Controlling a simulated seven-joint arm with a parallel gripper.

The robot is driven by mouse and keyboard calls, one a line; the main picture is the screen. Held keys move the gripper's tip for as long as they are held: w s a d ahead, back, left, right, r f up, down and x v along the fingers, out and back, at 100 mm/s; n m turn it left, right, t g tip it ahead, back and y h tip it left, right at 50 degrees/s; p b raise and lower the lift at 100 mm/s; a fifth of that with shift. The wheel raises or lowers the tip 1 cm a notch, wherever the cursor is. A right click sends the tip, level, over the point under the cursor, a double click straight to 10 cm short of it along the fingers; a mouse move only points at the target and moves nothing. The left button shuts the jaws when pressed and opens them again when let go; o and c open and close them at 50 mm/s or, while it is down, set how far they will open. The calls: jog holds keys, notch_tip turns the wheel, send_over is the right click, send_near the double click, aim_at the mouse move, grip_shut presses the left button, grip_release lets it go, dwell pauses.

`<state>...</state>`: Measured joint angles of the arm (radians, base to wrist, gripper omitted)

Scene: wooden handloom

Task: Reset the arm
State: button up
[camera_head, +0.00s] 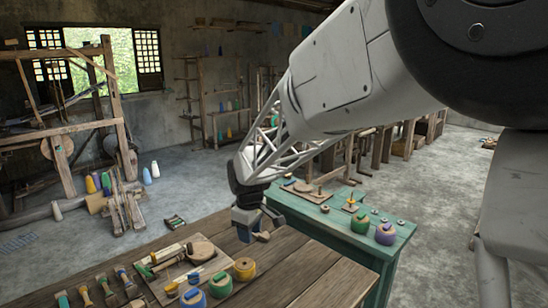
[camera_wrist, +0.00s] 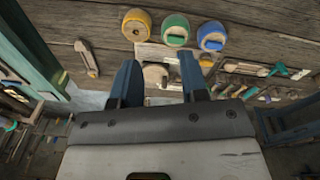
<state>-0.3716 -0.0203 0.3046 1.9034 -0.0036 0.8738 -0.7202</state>
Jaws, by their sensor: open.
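My gripper (camera_head: 256,232) hangs from my arm above the far right edge of the wooden table (camera_head: 318,282) in the head view. In the wrist view, the two blue-grey fingers of my gripper (camera_wrist: 159,82) stand apart. No object is held between them. A round wooden piece (camera_wrist: 155,74) shows past the gap between the fingers, lying on the table beyond them. The same round piece (camera_head: 200,250) sits on a board left of my gripper in the head view.
Yellow (camera_head: 244,268), green (camera_head: 220,285) and blue (camera_head: 193,300) spools stand near the table's front. Several handled tools (camera_head: 98,286) lie at left. A green table (camera_head: 330,228) with spools stands behind right. A wooden loom (camera_head: 68,140) stands far left. The table's right part is clear.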

jog(key=s+d+r+m, duration=0.3)
jog(key=s+d+r, duration=0.1)
jog(key=s+d, duration=0.4)
jog(key=s+d+r+m, duration=0.3)
jog(key=s+d+r, duration=0.1)
jog(key=s+d, duration=0.4)
jog(key=s+d+m, duration=0.3)
jog(key=s+d, duration=0.1)
jog(key=s, duration=0.5)
jog(key=s+d+f+m+t, duration=0.1)
jog(key=s+d+m, duration=0.2)
jog(key=s, duration=0.6)
jog(key=shift+s+d+f+m+t, duration=0.3)
jog(key=shift+d+m, duration=0.1)
jog(key=shift+d, duration=0.75)
jog(key=shift+w+h, duration=0.1)
jog(key=shift+h, duration=0.2)
